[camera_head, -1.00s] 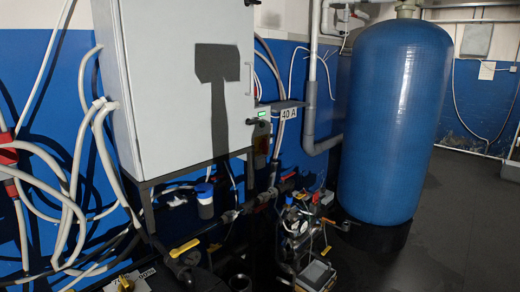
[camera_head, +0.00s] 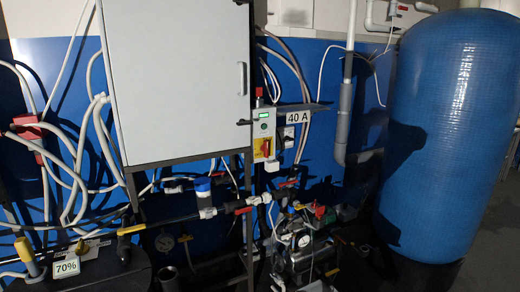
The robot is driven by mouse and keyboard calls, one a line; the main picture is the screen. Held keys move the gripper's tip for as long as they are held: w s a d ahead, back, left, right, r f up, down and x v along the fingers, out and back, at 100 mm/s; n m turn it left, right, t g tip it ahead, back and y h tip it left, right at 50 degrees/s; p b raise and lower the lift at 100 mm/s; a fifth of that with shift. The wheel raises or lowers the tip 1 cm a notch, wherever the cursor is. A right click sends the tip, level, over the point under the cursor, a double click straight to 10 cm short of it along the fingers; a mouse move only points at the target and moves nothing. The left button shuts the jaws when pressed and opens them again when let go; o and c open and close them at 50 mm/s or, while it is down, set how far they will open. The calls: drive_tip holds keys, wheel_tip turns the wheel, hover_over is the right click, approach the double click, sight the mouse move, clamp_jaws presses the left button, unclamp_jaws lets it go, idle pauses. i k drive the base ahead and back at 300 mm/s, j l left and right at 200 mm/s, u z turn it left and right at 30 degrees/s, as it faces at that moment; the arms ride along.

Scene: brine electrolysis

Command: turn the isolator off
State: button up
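The isolator looks to be the red and yellow rotary switch (camera_head: 265,147) on the front of a small light-grey control box (camera_head: 264,124). The box is fixed just right of the large white cabinet, with a small green display above the switch and a red part on top. The switch is too small to tell its position. A "40 A" label (camera_head: 298,118) is beside the box. My gripper does not show in this view.
The white cabinet (camera_head: 180,80) stands on a dark frame at the left. A large blue tank (camera_head: 440,130) fills the right. Pipes, a pump with gauges (camera_head: 302,245) and a yellow-handled valve (camera_head: 28,257) by a "70%" label (camera_head: 66,266) lie low in front.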

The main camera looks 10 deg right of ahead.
sight(264, 148)
drive_tip(key=i+l+u, duration=0.35)
drive_tip(key=l, duration=0.3)
drive_tip(key=i+l+u, duration=0.2)
drive_tip(key=l, duration=0.15)
drive_tip(key=i+l+u, duration=0.15)
drive_tip(key=l, duration=0.2)
drive_tip(key=i+l+u, duration=0.25)
drive_tip(key=i, duration=0.25)
drive_tip(key=i+l+u, duration=0.15)
drive_tip(key=i+u, duration=0.15)
drive_tip(key=i, duration=0.15)
drive_tip(key=i+l+u, duration=0.25)
drive_tip(key=i+l, duration=0.15)
